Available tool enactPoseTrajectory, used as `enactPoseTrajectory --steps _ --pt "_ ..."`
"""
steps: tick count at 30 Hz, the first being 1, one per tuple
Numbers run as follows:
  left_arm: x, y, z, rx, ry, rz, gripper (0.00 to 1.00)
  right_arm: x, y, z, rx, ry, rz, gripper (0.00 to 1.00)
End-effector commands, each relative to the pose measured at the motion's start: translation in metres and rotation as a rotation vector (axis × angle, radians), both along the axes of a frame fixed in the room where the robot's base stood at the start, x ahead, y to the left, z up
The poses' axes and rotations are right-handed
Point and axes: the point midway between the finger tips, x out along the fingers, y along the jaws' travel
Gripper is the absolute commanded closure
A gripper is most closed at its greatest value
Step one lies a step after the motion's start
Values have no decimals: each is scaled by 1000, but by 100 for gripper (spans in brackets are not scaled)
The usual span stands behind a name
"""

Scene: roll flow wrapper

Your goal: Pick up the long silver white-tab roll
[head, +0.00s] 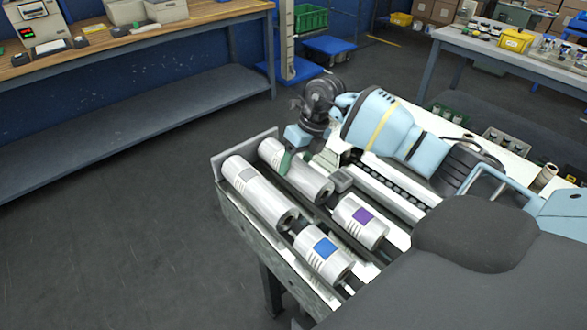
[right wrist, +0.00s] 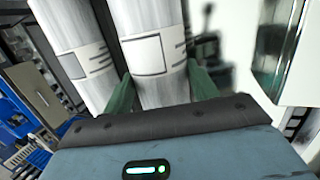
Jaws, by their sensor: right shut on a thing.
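The long silver white-tab roll (head: 307,184) lies lengthwise in the rear row of the roll rack. My right gripper (head: 292,160) comes down over it, and the wrist and a green finger hide part of its surface. In the right wrist view the green fingers (right wrist: 162,92) are on either side of this roll (right wrist: 158,80), near its outlined white tab, and are shut on it. I cannot tell whether it is clear of the rack. My left gripper is not in view.
A similar silver roll with a grey tab (head: 262,195) lies close beside it in the front row. Shorter rolls with a blue tab (head: 323,256) and a purple tab (head: 361,221) lie nearer. An end plate (head: 222,163) closes the rack's far left end.

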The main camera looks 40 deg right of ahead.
Motion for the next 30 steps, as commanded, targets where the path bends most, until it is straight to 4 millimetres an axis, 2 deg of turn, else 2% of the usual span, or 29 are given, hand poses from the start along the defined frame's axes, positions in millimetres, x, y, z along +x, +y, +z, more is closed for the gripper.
enactPoseTrajectory --steps 11,24,30 --pt "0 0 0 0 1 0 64 1 0 11 0 -7 0 92" --pt "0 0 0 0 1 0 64 1 0 81 1 -8 1 92" --pt "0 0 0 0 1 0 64 1 0 99 2 -5 1 92"
